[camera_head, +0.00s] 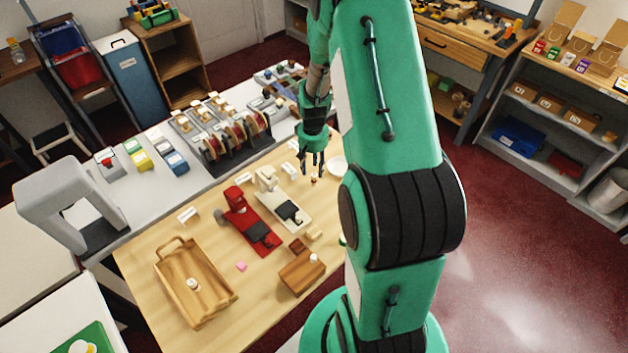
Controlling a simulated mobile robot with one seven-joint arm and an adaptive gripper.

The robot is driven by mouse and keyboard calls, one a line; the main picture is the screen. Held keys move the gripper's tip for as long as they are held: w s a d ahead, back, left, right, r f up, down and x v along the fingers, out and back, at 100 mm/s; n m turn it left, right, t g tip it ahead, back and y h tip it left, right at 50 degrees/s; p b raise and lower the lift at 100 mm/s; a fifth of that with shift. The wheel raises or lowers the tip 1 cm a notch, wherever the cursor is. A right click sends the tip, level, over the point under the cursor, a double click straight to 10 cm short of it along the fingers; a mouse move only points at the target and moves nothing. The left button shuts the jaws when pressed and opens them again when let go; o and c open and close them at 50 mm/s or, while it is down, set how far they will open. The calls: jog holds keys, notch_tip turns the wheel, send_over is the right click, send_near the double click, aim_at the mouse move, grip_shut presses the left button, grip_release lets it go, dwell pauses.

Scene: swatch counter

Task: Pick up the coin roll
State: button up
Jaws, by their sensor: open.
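My gripper (313,168) points down over the far right part of the wooden counter (150,262), its fingers apart and nothing visible between them. A small brownish upright piece (314,180), possibly the coin roll, stands just below the fingertips. It is too small to identify surely, and I cannot tell whether the fingers touch it. Another small pale, round-topped piece (193,285) is in the wooden tray at the front left.
A white dish (337,164) lies right of my gripper, partly hidden by my arm. Cream (280,203) and red (250,222) machines stand nearer. A wooden box (301,273) is at the front. Spools (235,138) line the back.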

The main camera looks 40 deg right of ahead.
aim_at(314, 175)
jog(key=shift+s+f+b, duration=0.15)
jog(key=shift+f+b, duration=0.3)
jog(key=shift+f, duration=1.9)
grip_shut()
